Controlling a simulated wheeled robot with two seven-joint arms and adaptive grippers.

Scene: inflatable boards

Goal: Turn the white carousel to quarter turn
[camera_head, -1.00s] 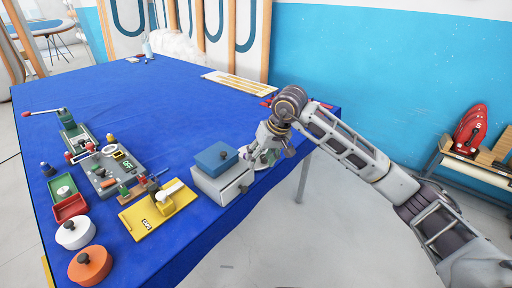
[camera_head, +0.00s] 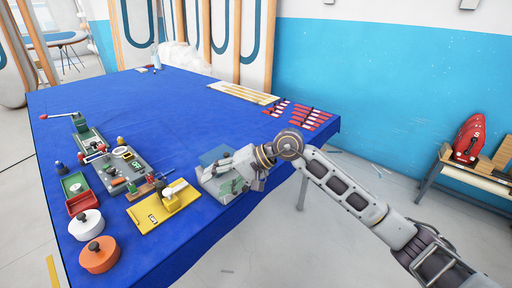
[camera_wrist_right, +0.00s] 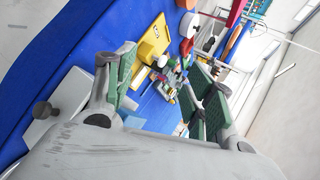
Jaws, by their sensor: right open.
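The white carousel (camera_head: 86,224) is a low round drum with a dark knob on top. It stands near the table's front left edge in the head view, just behind a similar orange drum (camera_head: 99,255). My right gripper (camera_head: 226,184) is over the grey box near the table's front right edge, well to the right of the carousel. In the wrist view its green-padded fingers (camera_wrist_right: 162,95) are spread apart with nothing held between them. My left gripper is not in view.
The grey box (camera_head: 212,190) with a blue block (camera_head: 214,155) is partly hidden by my gripper. The blue table's (camera_head: 170,110) middle is clear.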

